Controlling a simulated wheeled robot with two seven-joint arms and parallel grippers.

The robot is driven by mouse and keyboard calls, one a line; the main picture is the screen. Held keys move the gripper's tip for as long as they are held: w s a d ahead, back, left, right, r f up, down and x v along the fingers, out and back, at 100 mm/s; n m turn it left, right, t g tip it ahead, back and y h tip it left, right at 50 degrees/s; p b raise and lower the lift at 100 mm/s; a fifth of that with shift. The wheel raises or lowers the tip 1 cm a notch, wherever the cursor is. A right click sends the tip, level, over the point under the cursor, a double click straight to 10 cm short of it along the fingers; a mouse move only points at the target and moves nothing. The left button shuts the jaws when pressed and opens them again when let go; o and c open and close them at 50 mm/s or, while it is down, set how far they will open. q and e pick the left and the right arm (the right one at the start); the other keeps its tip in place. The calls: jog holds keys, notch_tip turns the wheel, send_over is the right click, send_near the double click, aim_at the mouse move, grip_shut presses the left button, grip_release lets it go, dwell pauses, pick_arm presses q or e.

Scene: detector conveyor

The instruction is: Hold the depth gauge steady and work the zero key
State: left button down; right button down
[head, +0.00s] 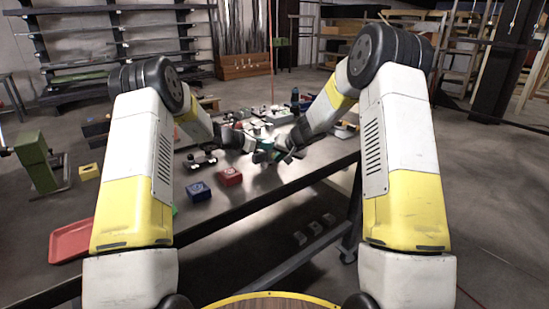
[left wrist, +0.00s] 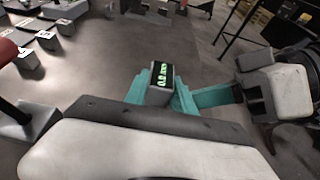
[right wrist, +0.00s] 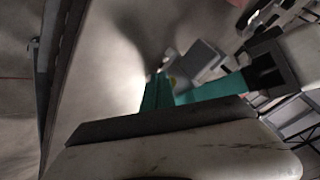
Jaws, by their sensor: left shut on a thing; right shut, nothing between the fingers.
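The depth gauge (left wrist: 160,84) is a small dark block with a lit green digital readout in the left wrist view; its digits are hard to read. My left gripper (left wrist: 161,78) is shut on it, one teal finger on each side. My right gripper (right wrist: 158,84) is shut and empty, its fingertips close beside the gauge. I cannot tell whether they touch it. The right gripper's teal fingers also come in from the right in the left wrist view (left wrist: 212,95). In the head view both grippers meet over the table, and the gauge is too small to make out. The zero key is not clear.
A red block (head: 230,177) and a blue block (head: 198,191) lie near the table's front edge. A red tray (head: 70,241) is at the left. Several small parts and fixtures crowd the table behind the grippers.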

jog(key=shift+s+d, duration=0.45)
jog(key=shift+s, duration=0.25)
jog(key=shift+s+d, duration=1.25)
jog(key=shift+s, duration=0.3)
jog(key=shift+s+d, duration=0.25)
jog(key=shift+s, duration=0.2)
pick_arm(q)
jog(key=c, duration=1)
grip_release()
jog(key=shift+o, duration=0.2)
